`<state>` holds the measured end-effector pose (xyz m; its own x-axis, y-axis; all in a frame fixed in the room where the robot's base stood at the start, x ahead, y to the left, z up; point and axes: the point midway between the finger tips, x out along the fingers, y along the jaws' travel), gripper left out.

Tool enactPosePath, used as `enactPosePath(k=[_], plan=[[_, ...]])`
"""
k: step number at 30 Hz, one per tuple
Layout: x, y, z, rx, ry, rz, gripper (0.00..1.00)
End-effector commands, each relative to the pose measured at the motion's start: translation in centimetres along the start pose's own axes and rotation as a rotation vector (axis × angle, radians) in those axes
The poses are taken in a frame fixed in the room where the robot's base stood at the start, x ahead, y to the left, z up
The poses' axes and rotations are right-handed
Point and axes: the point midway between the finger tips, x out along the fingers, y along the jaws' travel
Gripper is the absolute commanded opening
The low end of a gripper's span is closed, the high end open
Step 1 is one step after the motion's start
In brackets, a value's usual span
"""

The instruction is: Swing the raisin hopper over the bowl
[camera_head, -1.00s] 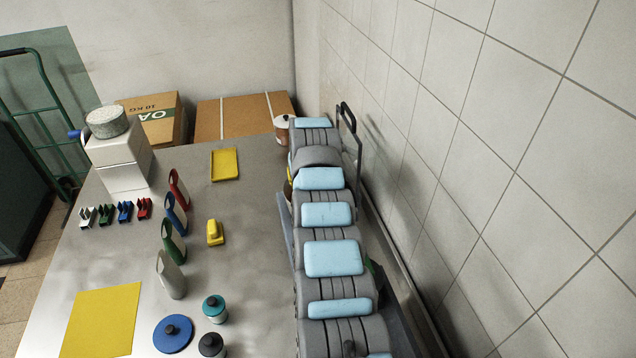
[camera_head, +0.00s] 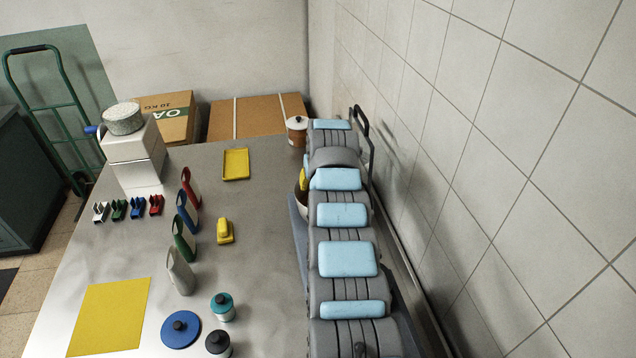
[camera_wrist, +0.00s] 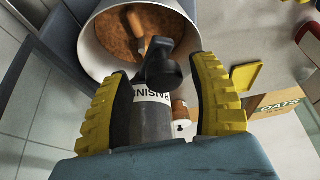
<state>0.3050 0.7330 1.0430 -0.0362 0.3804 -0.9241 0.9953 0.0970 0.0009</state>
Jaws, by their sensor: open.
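In the wrist view, the hopper is a grey cylinder (camera_wrist: 152,122) with a white label showing part of "RAISINS", upside down. A black knob (camera_wrist: 163,64) stands out from its end. My gripper (camera_wrist: 160,70) is open, its yellow fingers on either side of the hopper and knob; whether they touch is unclear. A white round vessel (camera_wrist: 92,52), which looks like the bowl, lies beyond the fingertips, with brown contents and a wooden handle inside. In the head view my arm covers the hopper; only a sliver of the white vessel (camera_head: 301,204) and one yellow finger show.
A lidded jar (camera_head: 297,131) stands at the table's back edge, near a yellow tray (camera_head: 236,164). Several coloured bottles (camera_head: 186,238), clips (camera_head: 128,208) and a yellow block (camera_head: 225,231) stand left. A tiled wall (camera_head: 480,150) runs along the right. The table's middle is mostly clear.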

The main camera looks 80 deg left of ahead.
Motion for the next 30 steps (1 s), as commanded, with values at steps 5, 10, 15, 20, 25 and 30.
enactPosePath(k=[5,10,15,20,25,30], plan=[[-1.4,0.1,-0.2,0.0,0.006,0.001,0.61],[-4.3,0.1,-0.1,0.002,0.004,0.001,0.61],[-7.6,0.1,-0.2,0.001,0.005,0.001,0.61],[-10.1,0.1,-0.1,0.001,0.004,0.002,0.61],[-11.5,0.1,-0.1,0.001,0.002,0.001,0.61],[-11.9,0.0,0.1,0.0,-0.002,0.0,0.61]])
